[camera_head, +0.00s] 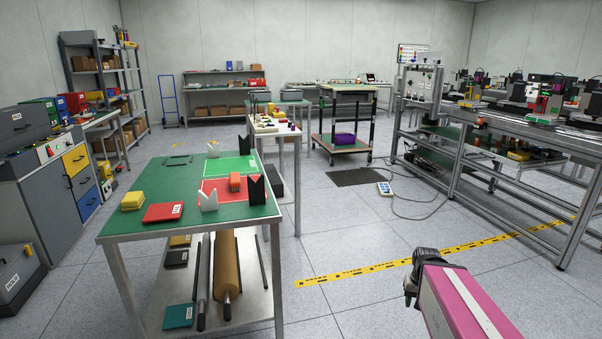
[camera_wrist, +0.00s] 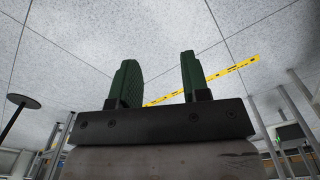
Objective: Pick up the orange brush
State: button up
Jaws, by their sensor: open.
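The orange brush (camera_head: 235,181) appears as a small orange block on the red mat (camera_head: 226,196) on the green-topped table (camera_head: 160,222), left of centre in the head view. White and dark V-shaped holders stand close to it. My gripper (camera_wrist: 158,82) shows in the wrist view with its two green fingers apart and nothing between them, over grey floor. In the head view my pink arm is at the lower right, well to the right of the table and apart from the brush. The brush is not in the wrist view.
On the table are a yellow block (camera_head: 132,201), a red box (camera_head: 163,212) and a green mat (camera_head: 230,169). A lower shelf holds rolls. Open floor with a yellow tape strip (camera_head: 430,256) lies between the table and the metal workbench (camera_head: 510,125) at right.

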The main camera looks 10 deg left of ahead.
aim_at(235, 178)
jog(key=i+l+u, duration=0.15)
jog(key=i, duration=0.35)
jog(key=i+l+u, duration=0.1)
jog(key=i, duration=0.4)
jog(key=i+l+u, duration=0.15)
jog(key=i, duration=0.35)
jog(key=l, duration=0.1)
